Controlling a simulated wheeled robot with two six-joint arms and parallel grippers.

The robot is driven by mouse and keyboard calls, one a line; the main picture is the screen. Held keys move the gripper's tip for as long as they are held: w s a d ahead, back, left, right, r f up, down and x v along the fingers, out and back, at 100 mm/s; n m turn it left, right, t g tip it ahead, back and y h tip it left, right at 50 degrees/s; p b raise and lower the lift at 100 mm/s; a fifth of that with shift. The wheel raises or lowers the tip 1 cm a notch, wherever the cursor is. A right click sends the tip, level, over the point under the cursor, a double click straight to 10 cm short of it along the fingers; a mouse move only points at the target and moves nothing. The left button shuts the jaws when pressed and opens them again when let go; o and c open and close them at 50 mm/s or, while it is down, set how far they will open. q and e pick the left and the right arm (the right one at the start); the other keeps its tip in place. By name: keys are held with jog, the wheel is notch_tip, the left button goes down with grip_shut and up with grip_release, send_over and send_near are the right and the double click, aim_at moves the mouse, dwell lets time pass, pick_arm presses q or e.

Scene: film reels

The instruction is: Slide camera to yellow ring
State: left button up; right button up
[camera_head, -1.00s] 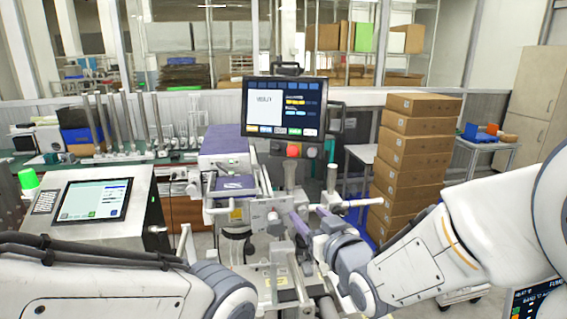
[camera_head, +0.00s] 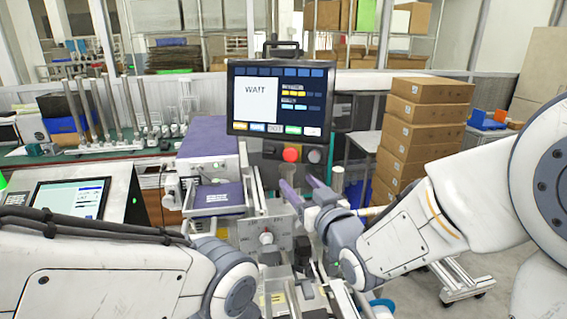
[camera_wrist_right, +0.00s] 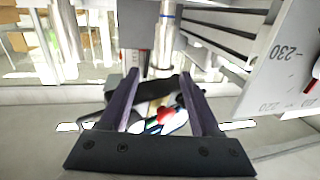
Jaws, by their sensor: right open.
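My right gripper (camera_head: 299,187) is open, its two purple fingers over the middle of the machine, below the monitor. In the right wrist view the open fingers (camera_wrist_right: 160,88) have nothing clamped between them. Beyond them stands a silver post (camera_wrist_right: 164,45) with a blue band, beside a dark block. A scale plate (camera_wrist_right: 285,62) marked 230 is at the right. I cannot pick out the camera or a yellow ring for certain. My left arm comes in from the left, but its gripper does not show.
The monitor (camera_head: 281,98) reads WAIT, with a red button (camera_head: 291,154) below. A purple box (camera_head: 207,140) and a purple-topped tray (camera_head: 218,197) are left of my right gripper. Stacked cartons (camera_head: 420,130) stand at the right. A slanted touchscreen (camera_head: 72,198) is at the left.

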aim_at(282, 166)
jog(key=p+x, duration=0.1)
jog(key=x, duration=0.3)
jog(key=p+x, duration=0.2)
jog(key=x, duration=0.2)
jog(key=shift+w+a, duration=0.2)
jog(key=shift+a, duration=0.15)
jog(key=shift+w+a, duration=0.2)
jog(key=shift+w, duration=0.25)
grip_shut()
dwell(0.6)
